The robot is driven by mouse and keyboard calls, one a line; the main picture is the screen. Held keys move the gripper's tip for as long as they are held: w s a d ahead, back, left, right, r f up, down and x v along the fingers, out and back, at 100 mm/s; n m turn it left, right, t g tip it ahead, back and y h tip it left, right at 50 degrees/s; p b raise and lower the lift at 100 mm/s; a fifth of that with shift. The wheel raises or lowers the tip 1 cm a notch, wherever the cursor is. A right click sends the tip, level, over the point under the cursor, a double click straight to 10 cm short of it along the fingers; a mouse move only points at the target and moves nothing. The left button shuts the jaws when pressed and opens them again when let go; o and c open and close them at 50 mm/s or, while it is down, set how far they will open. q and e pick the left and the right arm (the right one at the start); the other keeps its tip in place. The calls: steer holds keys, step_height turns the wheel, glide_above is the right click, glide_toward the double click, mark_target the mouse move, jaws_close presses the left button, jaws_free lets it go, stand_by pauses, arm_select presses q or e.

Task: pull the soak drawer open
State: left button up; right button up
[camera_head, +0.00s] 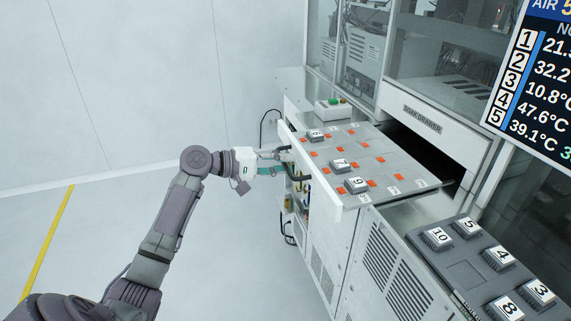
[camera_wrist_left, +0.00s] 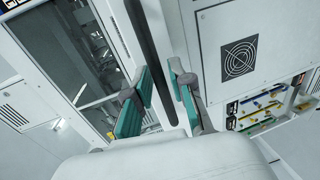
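The soak drawer (camera_head: 357,143) stands pulled out from under its labelled front panel (camera_head: 423,119). Chips 6 (camera_head: 315,135), 1 (camera_head: 341,165) and 9 (camera_head: 356,185) sit on its grey top among orange marks. My left gripper (camera_head: 278,153) is at the far end of the handle. In the left wrist view, the teal-padded fingers (camera_wrist_left: 160,80) stand on either side of the bar, close against it. My right gripper is not in view.
A tray (camera_head: 462,273) with several numbered chips lies at the lower right. A button box (camera_head: 333,108) stands behind the drawer. A readout screen (camera_head: 541,80) is at the upper right. The floor (camera_head: 110,240) left of the machine is clear.

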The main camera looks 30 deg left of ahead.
arm_select(q)
steer(key=v, duration=1.1)
steer(key=shift+s+f, duration=0.1)
steer(key=shift+s, duration=0.05)
step_height(320, 180, down, 33)
steer(key=a+n+g+y+b, duration=0.2)
steer(key=g+y, duration=0.1)
steer(key=y, duration=0.3)
steer(key=s+d+f+m+g+y, duration=0.1)
steer(key=s+d+f+g, duration=0.1)
steer(key=s+f, duration=0.7)
steer(key=s+d+f+m+g+y, duration=0.2)
steer(key=s+d+f, duration=0.15)
steer(key=f, duration=0.95)
steer(key=s+d+f+m+g, duration=0.1)
steer(key=s+d+f+m, duration=0.3)
steer(key=s, duration=0.6)
steer(key=s+d+f+m+g+b, duration=0.1)
steer(key=s+d+f+m, duration=0.3)
steer(key=s+d+f, duration=0.3)
steer(key=s+d+f+m+g+b, duration=0.1)
steer(key=s+d+f+m, duration=0.3)
steer(key=s, duration=0.8)
step_height(320, 180, down, 2)
steer(key=shift+s+d+f+g+y, duration=0.3)
steer(key=shift+d+g, duration=0.3)
steer(key=shift+d, duration=0.35)
